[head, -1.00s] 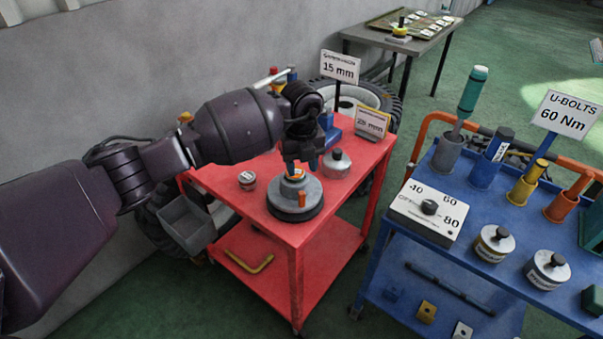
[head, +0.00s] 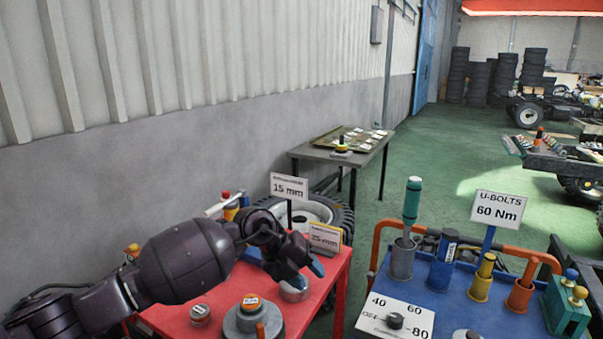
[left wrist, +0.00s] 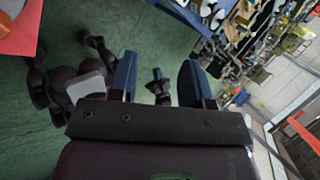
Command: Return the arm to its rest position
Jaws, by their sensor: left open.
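My left arm comes in from the left in the head view. Its gripper (head: 309,273) hangs in the air over the right part of the red cart (head: 190,319), in front of the small signs. Its blue-padded fingers are apart. In the left wrist view the two fingers (left wrist: 158,78) stand wide apart with nothing gripped between them. Dark parts show beyond the gap over the green floor; I cannot tell what they are. My right gripper does not show clearly in either view.
On the red cart stand a grey round fixture (head: 243,321), a small canister (head: 200,315) and another canister (head: 293,290) near the gripper. The 15 mm sign (head: 289,187) stands behind. A blue cart (head: 440,302) with tools is at right. Green floor lies between the carts and the rear table (head: 330,154).

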